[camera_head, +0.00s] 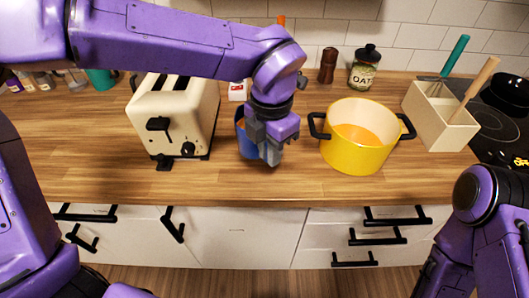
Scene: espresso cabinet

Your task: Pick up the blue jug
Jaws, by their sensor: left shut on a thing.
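The blue jug (244,143) stands on the wooden counter between the toaster and the yellow pot. It is partly hidden behind my left gripper (270,155). My left arm reaches in from the left, above the toaster, and the gripper points down at the jug's right front side. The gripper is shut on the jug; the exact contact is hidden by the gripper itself. The jug looks upright. My right arm shows at the lower right, with its gripper out of view.
A cream toaster (170,118) stands close on the left. A yellow pot (355,158) with black handles stands close on the right. Behind are a pepper mill (328,66) and an oats jar (363,74). A utensil box (437,122) and stove are farther right. The front counter strip is clear.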

